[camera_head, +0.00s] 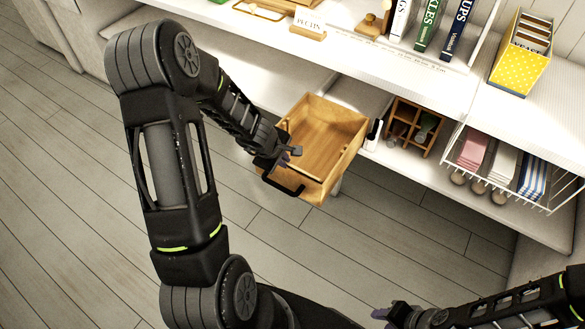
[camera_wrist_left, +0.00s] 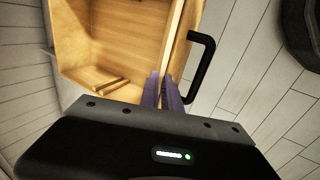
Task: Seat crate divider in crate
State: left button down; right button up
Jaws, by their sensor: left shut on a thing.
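The crate (camera_head: 342,118) is an open light-wood box with a black handle on its near side. It sits tilted in the head view, in front of the shelving, and fills the upper left wrist view (camera_wrist_left: 75,45). A thin wooden panel, which looks like the divider (camera_wrist_left: 172,35), runs close along the inside of the handle wall. My left gripper (camera_head: 285,157) is at the crate's near left, with its purple fingers (camera_wrist_left: 161,88) shut on this panel's edge. The fingers hide its end. Two short strips (camera_wrist_left: 110,84) show inside the crate. My right gripper (camera_head: 388,313) is at the bottom, away from the crate; its jaw opening is unclear.
White shelves (camera_head: 345,65) stand behind the crate. A small compartmented wooden rack (camera_head: 436,144) and a wire basket (camera_head: 510,192) with folded cloths are to its right. Books (camera_head: 432,25) and a yellow file box (camera_head: 522,55) stand above. The grey plank floor (camera_head: 380,255) is clear.

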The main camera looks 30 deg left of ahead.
pick_arm(q)
jog(key=shift+r, duration=0.1)
dwell(0.3)
notch_tip(320, 180, up, 18)
jog(key=p, duration=1.5)
jog(key=shift+w, duration=0.1)
jog(key=w+d+r+m+g+h, duration=0.1)
jog(key=w+d+r+m+h, duration=0.1)
jog(key=w+d+r+m, duration=0.3)
jog(key=w+d+r+m+h, duration=0.2)
jog(key=d+r+m, duration=0.1)
jog(key=d+m, duration=0.3)
jog(key=s+d+r+m+g+h, duration=0.1)
jog(key=s+d+r+m+g, duration=0.1)
jog(key=d+r+m+g, duration=0.2)
jog(key=d+r+m, duration=0.1)
jog(key=d+m, duration=0.2)
jog(key=shift+s+r, duration=0.25)
jog(key=shift+r, duration=0.1)
